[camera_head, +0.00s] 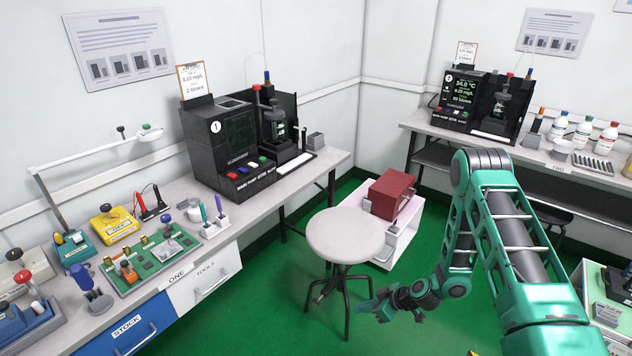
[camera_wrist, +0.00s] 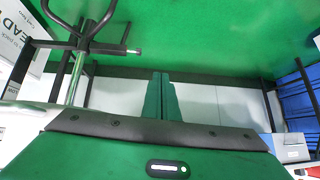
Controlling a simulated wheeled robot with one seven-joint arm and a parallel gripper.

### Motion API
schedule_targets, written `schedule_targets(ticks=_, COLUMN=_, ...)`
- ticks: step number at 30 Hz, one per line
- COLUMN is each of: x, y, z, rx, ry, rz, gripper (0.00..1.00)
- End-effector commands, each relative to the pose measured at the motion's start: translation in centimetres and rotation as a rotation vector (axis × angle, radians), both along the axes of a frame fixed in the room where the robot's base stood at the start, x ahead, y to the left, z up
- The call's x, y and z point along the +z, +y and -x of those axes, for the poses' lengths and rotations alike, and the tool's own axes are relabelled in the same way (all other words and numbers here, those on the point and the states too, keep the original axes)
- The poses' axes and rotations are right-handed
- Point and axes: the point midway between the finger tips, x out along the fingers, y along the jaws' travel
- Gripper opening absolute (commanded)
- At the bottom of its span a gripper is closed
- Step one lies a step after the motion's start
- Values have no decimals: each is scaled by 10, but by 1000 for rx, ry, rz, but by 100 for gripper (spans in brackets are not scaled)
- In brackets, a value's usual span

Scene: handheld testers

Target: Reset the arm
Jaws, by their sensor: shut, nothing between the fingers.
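My green arm reaches in from the right side of the head view and bends down toward the floor. My gripper (camera_head: 362,304) is at its end, low in front of the round stool, apart from the benches. In the wrist view my gripper's two green fingers (camera_wrist: 163,97) are together, with nothing between them. The part of the stool's legs behind the gripper is partly covered.
A round grey stool (camera_head: 347,236) stands close behind my gripper. A white cart (camera_head: 393,249) carries a red box (camera_head: 390,194). Bench one (camera_head: 205,259) is at left, bench two (camera_head: 600,176) at back right, both holding equipment. Green floor (camera_head: 272,304) lies open left of the stool.

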Motion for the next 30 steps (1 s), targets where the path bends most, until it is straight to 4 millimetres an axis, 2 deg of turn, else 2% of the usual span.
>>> schedule_targets(ticks=1, x=19, y=-8, z=-6, rx=-2, ry=10, rz=15, gripper=0)
schedule_targets(ticks=6, x=70, y=-36, z=-11, rx=-23, ry=78, rz=72, gripper=0)
schedule_targets(ticks=14, x=148, y=-85, z=-2, rx=-111, ry=189, rz=166, gripper=0)
schedule_targets(ticks=23, x=238, y=-144, z=32, rx=-286, ry=316, rz=270, gripper=0)
schedule_targets(ticks=30, x=307, y=-188, z=78, rx=-477, ry=416, rz=332, gripper=0)
